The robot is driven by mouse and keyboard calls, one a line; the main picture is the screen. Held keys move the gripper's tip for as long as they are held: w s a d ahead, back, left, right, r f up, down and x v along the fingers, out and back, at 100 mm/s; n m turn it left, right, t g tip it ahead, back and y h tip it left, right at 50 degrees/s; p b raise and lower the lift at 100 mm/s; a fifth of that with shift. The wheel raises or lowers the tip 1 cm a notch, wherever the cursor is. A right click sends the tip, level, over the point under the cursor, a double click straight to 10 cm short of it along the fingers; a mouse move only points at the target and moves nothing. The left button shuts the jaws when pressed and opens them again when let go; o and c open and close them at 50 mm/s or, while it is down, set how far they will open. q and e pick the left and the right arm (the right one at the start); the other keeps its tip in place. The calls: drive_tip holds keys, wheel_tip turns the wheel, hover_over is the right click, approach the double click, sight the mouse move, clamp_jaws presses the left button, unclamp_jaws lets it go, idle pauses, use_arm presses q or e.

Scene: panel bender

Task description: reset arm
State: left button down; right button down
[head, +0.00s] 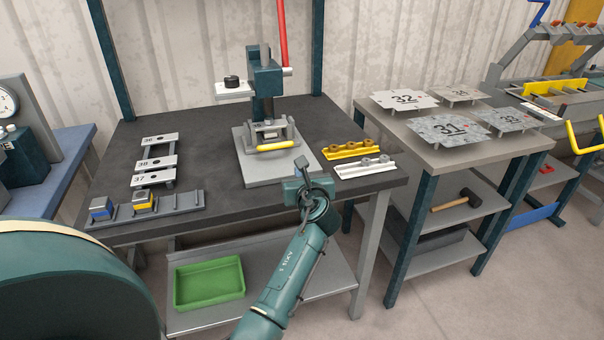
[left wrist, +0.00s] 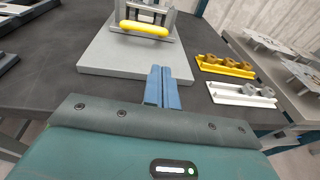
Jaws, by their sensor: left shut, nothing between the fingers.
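My left gripper (head: 303,170) is over the front right part of the dark workbench (head: 225,199), near the bender's base plate. In the left wrist view its two blue fingers (left wrist: 162,88) are together with nothing between them. The bender (head: 265,82) stands upright on a grey base plate (head: 248,169), with a red lever (head: 283,38) raised at the back right. A yellow handle (head: 275,146) lies across its front, beyond my fingers; it also shows in the left wrist view (left wrist: 144,29). My right gripper is in neither view.
Yellow (head: 351,151) and white (head: 364,168) strips with round parts lie right of my gripper. Numbered plates (head: 155,163) and a grey rack (head: 175,204) are at the left. A side table (head: 400,128) holds more plates. A green tray (head: 210,284) sits on the lower shelf.

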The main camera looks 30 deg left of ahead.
use_arm(q)
drive_tip(key=shift+s+d, duration=0.3)
drive_tip(key=shift+s, duration=0.05)
